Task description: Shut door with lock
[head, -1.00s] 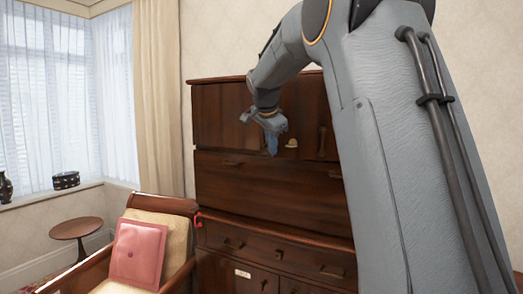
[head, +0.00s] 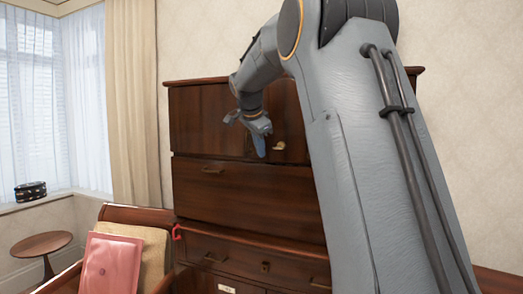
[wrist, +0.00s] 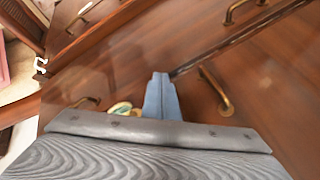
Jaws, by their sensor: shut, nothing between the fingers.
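A dark wooden cabinet (head: 245,190) stands against the wall, with upper doors above a wide front panel. The upper left door (head: 200,118) looks roughly flush in the head view; I cannot tell whether it is fully shut. A small pale-yellow piece, perhaps the lock (head: 279,146), is on the upper front. My gripper (head: 260,150) hangs just left of it, fingers down. In the wrist view the blue fingers (wrist: 160,96) are together and empty, with a yellow-green piece (wrist: 121,108) just left of them. Contact with the door is unclear. My arm hides the cabinet's right part.
Brass handles (wrist: 214,91) stick out from the cabinet fronts near my gripper. An armchair with a pink cushion (head: 110,263) stands at the cabinet's lower left. A round side table (head: 41,244) is near the window. A red item (head: 177,232) is at the cabinet's left edge.

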